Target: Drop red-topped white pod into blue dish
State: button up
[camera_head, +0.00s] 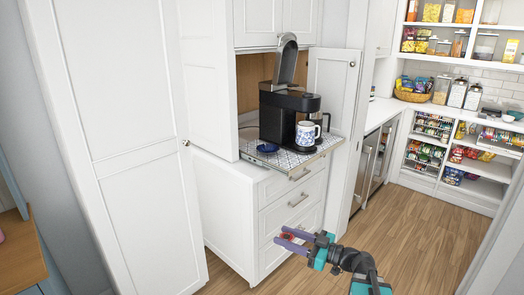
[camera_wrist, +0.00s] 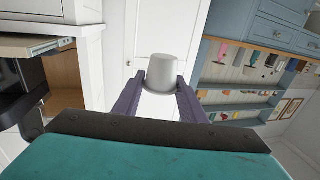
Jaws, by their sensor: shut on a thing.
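My gripper (camera_head: 288,239) is in front of the lower drawers in the head view, below counter height. It is shut on the red-topped white pod (camera_head: 287,237), whose red top shows between the purple fingers. In the wrist view the white pod (camera_wrist: 160,73) sits between the two fingertips (camera_wrist: 160,85), and its red top cannot be made out. The blue dish (camera_head: 267,147) lies on the patterned pull-out shelf (camera_head: 285,158), left of the mug, well above and behind my gripper. The dish's inside is too small to make out.
A black coffee machine (camera_head: 287,108) with its lid raised stands on the shelf. A blue-and-white mug (camera_head: 306,135) stands in front of it. An open cabinet door (camera_head: 333,90) stands to the right. The wooden floor (camera_head: 400,235) to the right is clear.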

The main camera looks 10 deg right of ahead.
aim_at(263, 155)
jog(key=i, duration=0.9)
jog(key=z, duration=0.05)
